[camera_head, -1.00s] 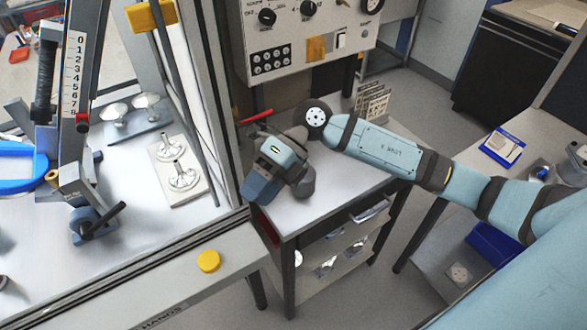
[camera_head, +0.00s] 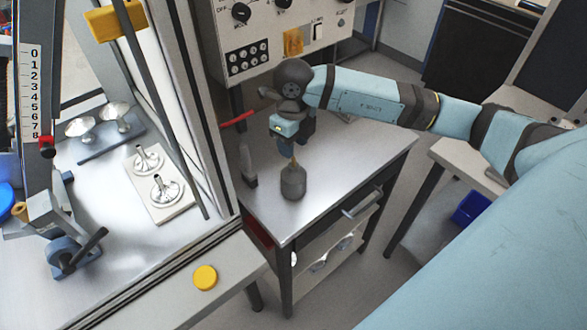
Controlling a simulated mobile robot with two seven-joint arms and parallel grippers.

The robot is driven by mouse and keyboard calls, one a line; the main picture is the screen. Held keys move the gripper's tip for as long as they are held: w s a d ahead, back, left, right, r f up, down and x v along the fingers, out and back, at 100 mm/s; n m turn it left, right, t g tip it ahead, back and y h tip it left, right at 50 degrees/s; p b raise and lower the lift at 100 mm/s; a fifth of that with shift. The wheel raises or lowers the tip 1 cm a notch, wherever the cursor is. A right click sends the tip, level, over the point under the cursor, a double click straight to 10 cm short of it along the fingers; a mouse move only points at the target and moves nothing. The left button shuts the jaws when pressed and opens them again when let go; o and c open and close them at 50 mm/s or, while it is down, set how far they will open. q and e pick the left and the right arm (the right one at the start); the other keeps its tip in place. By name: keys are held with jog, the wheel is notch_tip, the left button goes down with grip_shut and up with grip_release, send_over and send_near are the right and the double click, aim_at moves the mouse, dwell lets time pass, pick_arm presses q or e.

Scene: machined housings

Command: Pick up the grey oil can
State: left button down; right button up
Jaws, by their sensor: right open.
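The grey oil can (camera_head: 293,182) stands upright near the front left part of the small metal-topped bench (camera_head: 340,185). Its thin spout points up toward my right gripper (camera_head: 287,148). My right arm comes in from the right, and the gripper hangs pointing down just above and behind the can in the picture, around the spout's height. The jaws are open and hold nothing; the fingertips are small and dark, and I cannot tell whether they touch the spout. My left gripper is not in view.
A dark upright object (camera_head: 248,166) stands left of the can, with a red-handled tool (camera_head: 238,119) behind it. A control panel (camera_head: 272,38) rises at the back. The glazed machine frame (camera_head: 202,140) borders the left. The bench top right of the can is clear.

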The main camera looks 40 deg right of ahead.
aim_at(293, 171)
notch_tip(293, 171, down, 5)
jog(key=shift+d+r+p, duration=0.1)
jog(key=shift+d+p, duration=0.05)
jog(key=shift+p, duration=0.65)
jog(key=shift+f, duration=0.4)
jog(key=shift+c, duration=0.4)
grip_shut()
